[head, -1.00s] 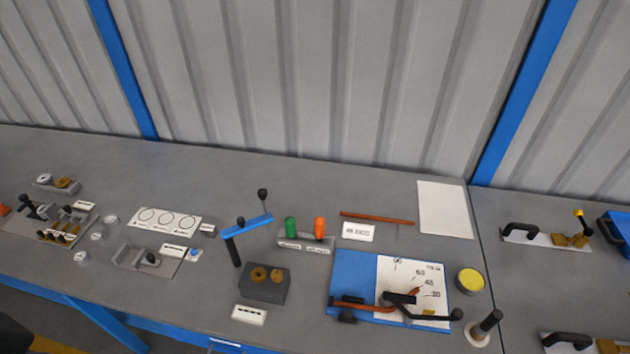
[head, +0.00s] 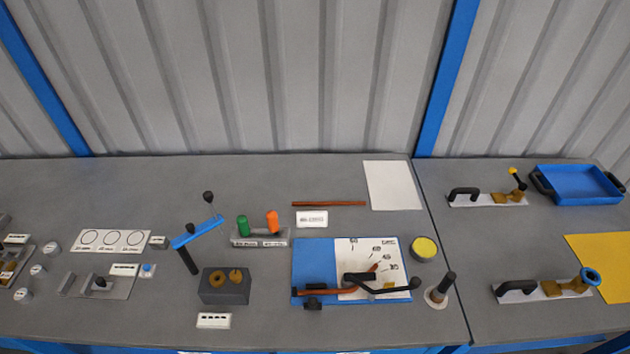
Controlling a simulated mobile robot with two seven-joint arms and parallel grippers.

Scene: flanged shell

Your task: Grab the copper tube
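A thin copper tube (head: 329,203) lies flat on the grey bench in the head view. It is behind a small white label (head: 312,219) and left of a white sheet (head: 393,185). A second copper-coloured tube (head: 326,292) lies at the front of a blue and white board with an angle scale (head: 312,258), beside black levers. Neither of my grippers shows in the head view, and nothing is touching the tube lying on the bench.
A green and an orange handle stand in a grey holder (head: 260,241) left of the label. A blue-armed stand (head: 197,233), a dark block (head: 225,290) and a yellow-topped tin (head: 424,248) are nearby. A blue tray (head: 577,184) sits far right. Bench behind the tube is clear.

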